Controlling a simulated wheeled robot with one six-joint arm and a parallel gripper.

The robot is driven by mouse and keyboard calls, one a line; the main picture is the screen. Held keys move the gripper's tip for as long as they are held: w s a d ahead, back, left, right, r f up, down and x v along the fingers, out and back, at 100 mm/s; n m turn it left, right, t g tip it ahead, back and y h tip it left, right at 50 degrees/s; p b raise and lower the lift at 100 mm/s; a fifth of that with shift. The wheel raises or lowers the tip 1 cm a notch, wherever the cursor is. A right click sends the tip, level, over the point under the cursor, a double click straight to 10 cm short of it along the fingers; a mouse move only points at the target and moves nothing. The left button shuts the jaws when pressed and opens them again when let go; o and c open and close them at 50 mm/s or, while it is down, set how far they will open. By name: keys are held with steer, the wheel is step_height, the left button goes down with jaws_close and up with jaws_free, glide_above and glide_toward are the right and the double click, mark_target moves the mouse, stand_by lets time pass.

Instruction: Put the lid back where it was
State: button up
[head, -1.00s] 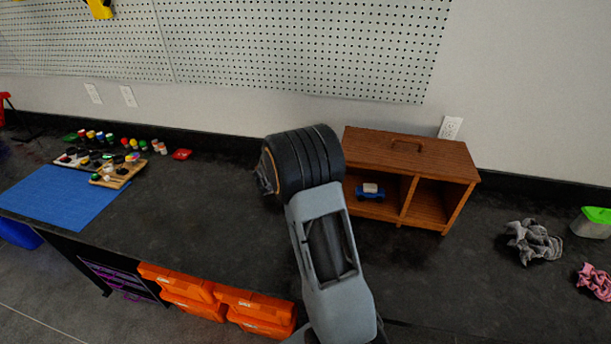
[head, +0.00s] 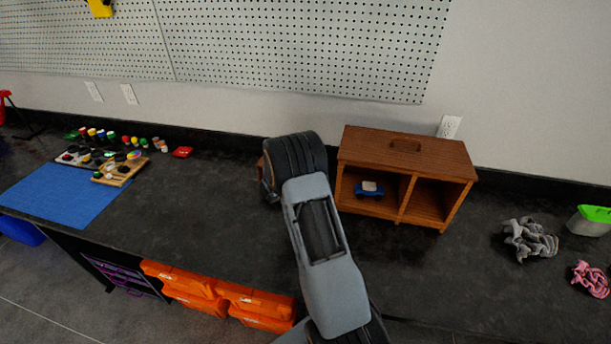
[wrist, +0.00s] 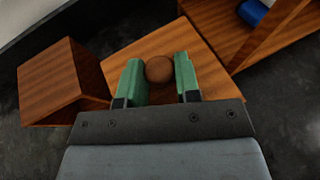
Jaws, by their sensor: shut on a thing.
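The lid (wrist: 208,52) is a flat wooden panel with a round brown knob (wrist: 159,70), seen in the wrist view. My gripper (wrist: 158,64) has its green fingers on either side of the knob and is shut on it.
A wooden cabinet (head: 405,148) stands close on the right, with a blue toy car (head: 369,188) in its left compartment. Paints (head: 118,170) and a blue mat (head: 62,196) lie far left. Grey crumpled cloth (head: 530,240) lies right. The counter between mat and arm is clear.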

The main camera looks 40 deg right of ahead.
steer(key=shift+f, duration=0.1)
steer(key=shift+f+b, duration=0.35)
steer(key=shift+b, duration=0.15)
steer(key=o, duration=0.9)
steer(key=shift+o, duration=0.2)
